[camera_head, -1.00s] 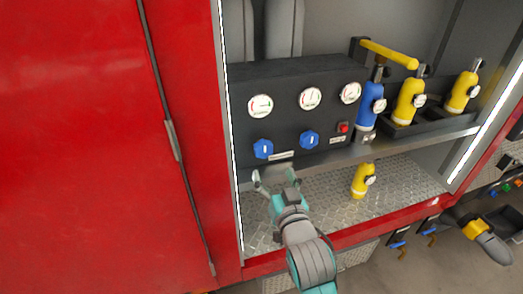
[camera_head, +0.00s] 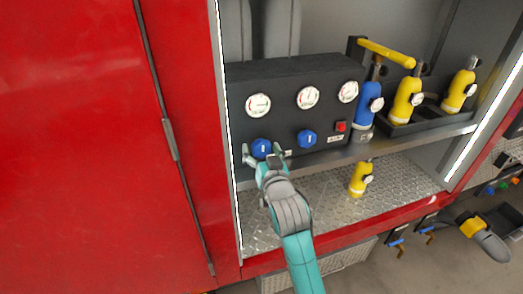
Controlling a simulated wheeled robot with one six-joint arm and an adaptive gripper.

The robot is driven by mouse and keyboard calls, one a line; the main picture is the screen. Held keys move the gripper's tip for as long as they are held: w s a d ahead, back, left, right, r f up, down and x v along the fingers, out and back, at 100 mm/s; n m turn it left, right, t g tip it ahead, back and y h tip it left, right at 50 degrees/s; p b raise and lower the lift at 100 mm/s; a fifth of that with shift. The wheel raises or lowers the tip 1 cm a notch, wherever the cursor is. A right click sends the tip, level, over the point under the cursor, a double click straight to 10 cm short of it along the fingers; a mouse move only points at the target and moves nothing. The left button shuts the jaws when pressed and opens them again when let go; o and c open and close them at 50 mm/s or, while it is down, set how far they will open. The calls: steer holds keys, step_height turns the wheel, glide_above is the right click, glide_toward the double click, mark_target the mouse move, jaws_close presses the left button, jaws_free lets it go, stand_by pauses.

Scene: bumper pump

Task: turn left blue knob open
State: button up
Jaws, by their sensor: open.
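The left blue knob (camera_head: 261,148) is on the front of the black panel (camera_head: 290,79), below the left gauge. It is round with a white mark. My gripper (camera_head: 262,153) is at this knob, with one finger on its left and the other on its lower right. The gripper is open. I cannot tell whether the fingers touch the knob. The right blue knob (camera_head: 306,139) sits to the right, clear of the gripper.
A red button (camera_head: 340,126) is on the panel's right. A blue cylinder (camera_head: 368,104) and yellow cylinders (camera_head: 406,100) stand right of the panel. Another yellow cylinder (camera_head: 360,179) stands on the tread-plate floor (camera_head: 318,194) below. A red door (camera_head: 80,150) fills the left.

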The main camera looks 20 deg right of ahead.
steer(key=c, duration=1.2)
steer(key=shift+o, duration=0.2)
steer(key=n, duration=0.5)
steer(key=shift+d+n, duration=0.1)
steer(key=shift+n, duration=0.2)
steer(key=n, duration=0.4)
steer(key=shift+n, duration=0.3)
steer(key=n, duration=0.5)
steer(key=shift+d+n+t+y, duration=0.1)
steer(key=shift+n+t+y, duration=0.2)
steer(key=shift+n+y, duration=0.4)
steer(key=shift+n, duration=2.3)
